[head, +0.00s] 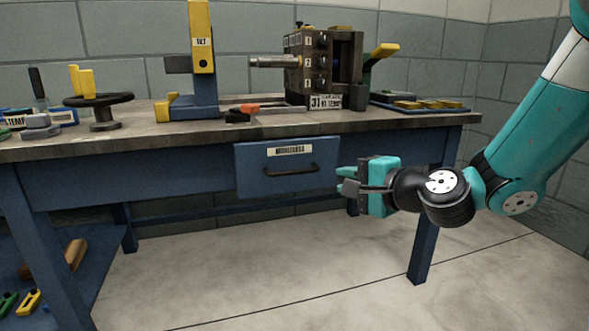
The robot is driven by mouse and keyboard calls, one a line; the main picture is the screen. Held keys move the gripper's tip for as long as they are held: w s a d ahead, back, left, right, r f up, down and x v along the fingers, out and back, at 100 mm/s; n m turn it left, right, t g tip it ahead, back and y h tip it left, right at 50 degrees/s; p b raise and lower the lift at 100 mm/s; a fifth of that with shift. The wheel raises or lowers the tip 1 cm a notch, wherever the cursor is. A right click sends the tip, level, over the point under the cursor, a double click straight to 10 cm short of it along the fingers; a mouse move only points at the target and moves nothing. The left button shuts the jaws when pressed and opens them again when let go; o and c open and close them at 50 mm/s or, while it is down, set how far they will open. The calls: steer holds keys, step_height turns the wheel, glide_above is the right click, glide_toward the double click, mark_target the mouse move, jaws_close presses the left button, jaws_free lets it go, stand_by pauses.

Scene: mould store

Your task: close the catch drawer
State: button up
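The catch drawer (262,176) is a blue drawer under the front of the workbench, with a dark bar handle (291,170) and a pale label (289,150) above it. Its front stands about at the bench top's front edge; how far it is out cannot be told for sure, and its inside is not seen. My gripper (345,180), teal and grey, is just right of the drawer front, pointing left. Its two fingertips look apart with nothing between them. Whether it touches the drawer cannot be told.
The workbench top (180,141) carries a yellow-and-blue clamp stand (202,60), a dark mould block (309,62), an orange-handled tool (246,109) and a black handwheel (98,100). A bench leg (424,245) stands below my gripper. The floor in front is clear.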

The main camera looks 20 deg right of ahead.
mark_target(297, 172)
steer(key=x, duration=0.7)
steer(key=p+x, duration=0.1)
steer(key=x, duration=0.7)
steer(key=shift+s+f+p, duration=0.15)
steer(key=shift+f+p, duration=0.05)
steer(key=shift+p, duration=0.1)
steer(key=shift+w+a, duration=0.25)
steer(key=shift+w, duration=0.3)
jaws_close()
steer(key=shift+w+d, duration=0.1)
